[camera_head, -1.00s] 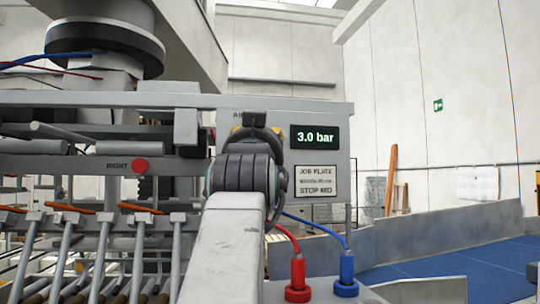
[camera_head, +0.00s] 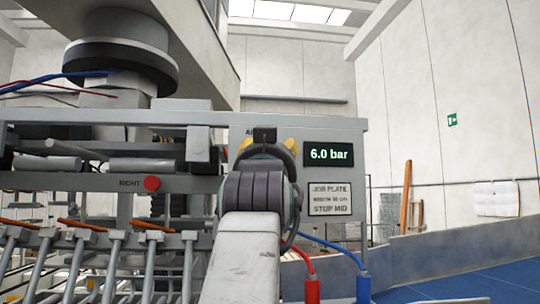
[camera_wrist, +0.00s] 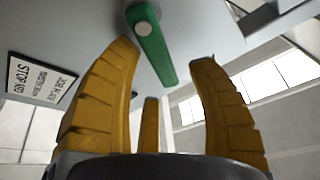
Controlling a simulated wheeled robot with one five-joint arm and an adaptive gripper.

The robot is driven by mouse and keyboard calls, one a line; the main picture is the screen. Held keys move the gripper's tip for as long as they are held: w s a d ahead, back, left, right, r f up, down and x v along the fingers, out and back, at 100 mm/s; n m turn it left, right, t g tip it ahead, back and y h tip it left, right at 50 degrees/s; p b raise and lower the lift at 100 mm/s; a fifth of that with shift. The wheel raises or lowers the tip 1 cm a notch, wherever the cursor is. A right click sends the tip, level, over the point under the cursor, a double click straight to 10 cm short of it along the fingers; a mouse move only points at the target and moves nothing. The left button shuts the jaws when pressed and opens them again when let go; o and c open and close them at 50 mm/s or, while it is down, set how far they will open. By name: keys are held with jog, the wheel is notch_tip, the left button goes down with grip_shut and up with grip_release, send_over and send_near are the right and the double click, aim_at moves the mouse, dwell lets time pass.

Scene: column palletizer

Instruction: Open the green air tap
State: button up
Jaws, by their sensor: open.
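The green air tap (camera_wrist: 154,52) shows in the wrist view as a green lever with a round pale pivot at its upper end, on a grey panel (camera_head: 240,124). Its free end points down and slightly right in that view. My gripper (camera_wrist: 165,55) is open, with its yellow fingers on either side of the lever. Gaps show between lever and fingertips, and I cannot tell of any touch. In the head view my gripper (camera_head: 266,143) is up at the panel, and my wrist hides the tap. The display (camera_head: 329,154) reads 6.0 bar.
A job plate (camera_head: 330,196) reading STOP MID sits below the display. A red button (camera_head: 152,184) marked RIGHT is to the left, above rollers and bars. Red (camera_head: 312,290) and blue (camera_head: 363,288) hose fittings stand below the panel.

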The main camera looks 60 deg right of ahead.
jog(key=v, duration=0.7)
jog(key=shift+a, duration=0.25)
jog(key=shift+s+f, duration=0.1)
jog(key=shift+s, duration=0.05)
jog(key=shift+c, duration=0.4)
